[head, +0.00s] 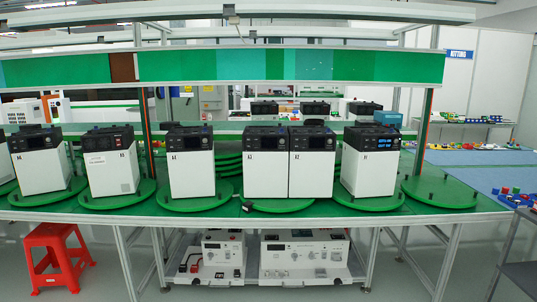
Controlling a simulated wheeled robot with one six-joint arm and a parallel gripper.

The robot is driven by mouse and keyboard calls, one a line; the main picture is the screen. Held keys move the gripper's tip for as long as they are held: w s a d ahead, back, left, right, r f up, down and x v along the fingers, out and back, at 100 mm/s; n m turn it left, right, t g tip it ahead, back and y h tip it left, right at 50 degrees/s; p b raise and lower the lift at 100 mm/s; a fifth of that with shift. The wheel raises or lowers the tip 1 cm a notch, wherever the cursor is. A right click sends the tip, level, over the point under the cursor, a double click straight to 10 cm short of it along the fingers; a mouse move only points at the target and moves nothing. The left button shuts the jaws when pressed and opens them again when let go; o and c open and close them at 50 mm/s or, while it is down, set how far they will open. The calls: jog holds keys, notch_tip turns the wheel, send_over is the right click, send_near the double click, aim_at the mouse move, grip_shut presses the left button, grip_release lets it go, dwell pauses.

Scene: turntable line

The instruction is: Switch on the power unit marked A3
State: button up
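A row of white power units with dark tops stands on green round turntables on the bench. The unit whose small mark seems to read A3 (265,174) is in the middle of the row, side by side with another unit (311,175) on the same turntable. Its dark front panel (266,143) faces me, and its screen looks dark. The marks are tiny and hard to read. The rightmost unit (369,175) has a lit blue display. My gripper is not in view.
Other units stand to the left (192,175), (111,174) and (39,172). An empty turntable (440,193) is at the right. A small black object (247,207) sits at the middle turntable's front edge. A red stool (58,254) stands at the lower left.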

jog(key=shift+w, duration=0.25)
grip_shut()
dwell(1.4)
